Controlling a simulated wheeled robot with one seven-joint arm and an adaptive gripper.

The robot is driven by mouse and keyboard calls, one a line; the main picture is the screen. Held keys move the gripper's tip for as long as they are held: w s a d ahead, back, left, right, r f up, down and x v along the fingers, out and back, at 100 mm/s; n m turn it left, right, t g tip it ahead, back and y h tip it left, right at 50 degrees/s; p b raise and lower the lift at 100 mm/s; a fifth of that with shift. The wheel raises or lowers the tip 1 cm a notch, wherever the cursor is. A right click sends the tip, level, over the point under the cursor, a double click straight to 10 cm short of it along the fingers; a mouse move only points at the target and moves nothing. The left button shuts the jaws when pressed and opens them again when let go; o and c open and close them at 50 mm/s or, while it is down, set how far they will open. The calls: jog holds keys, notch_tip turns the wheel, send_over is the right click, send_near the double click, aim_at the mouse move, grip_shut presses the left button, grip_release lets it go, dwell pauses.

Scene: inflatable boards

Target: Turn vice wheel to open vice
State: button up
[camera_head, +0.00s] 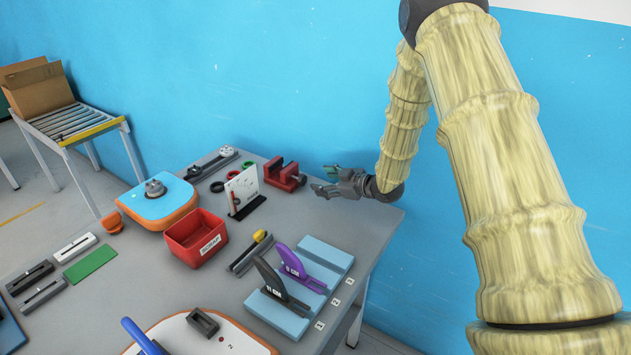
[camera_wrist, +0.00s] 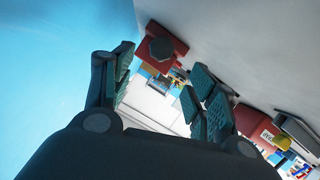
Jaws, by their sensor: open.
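The red vice (camera_head: 285,174) stands near the back edge of the grey table, by the blue wall. In the wrist view it shows upper centre (camera_wrist: 178,47), with a dark many-sided wheel (camera_wrist: 161,49) on the face toward me. My gripper (camera_head: 322,179) is just right of the vice, at about its height, its fingers pointing left toward it. In the wrist view the fingers (camera_wrist: 160,75) are spread apart, with nothing between them. The wheel appears ahead of the gap, apart from the fingers. The wheel is hard to make out in the head view.
A white upright panel (camera_head: 242,188) stands left of the vice. The blue wall (camera_head: 330,80) is close behind the gripper.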

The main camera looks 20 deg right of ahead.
jog(key=shift+v, duration=1.15)
